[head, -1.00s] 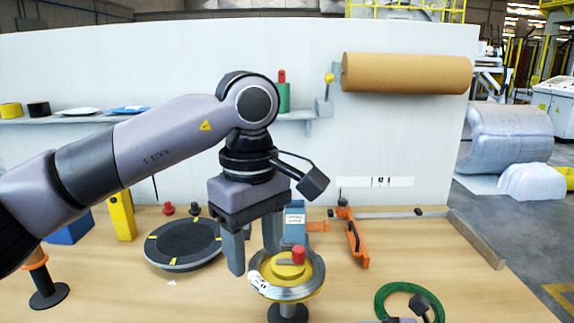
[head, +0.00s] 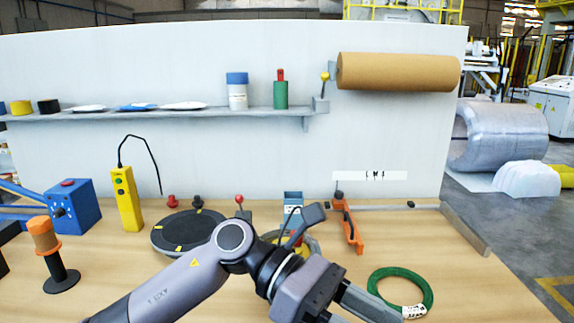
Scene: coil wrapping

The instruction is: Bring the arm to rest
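My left arm comes in from the bottom left and bends low across the front of the bench. Its gripper (head: 362,314) points down and right near the bottom edge, with its fingers apart and no object seen between them; the lower finger is mostly cut off. The coil on its yellow-centred stand (head: 311,244) is largely hidden behind this arm. A green coil (head: 374,280) with a white label lies flat on the bench, just right of the gripper. My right gripper is not in view.
A dark round turntable (head: 185,232) stands left of the arm. A yellow pendant (head: 124,200), blue box (head: 75,212) and orange-handled tool (head: 48,245) are further left. An orange clamp tool (head: 350,226) lies at the back. A brown roll (head: 398,72) hangs on the panel.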

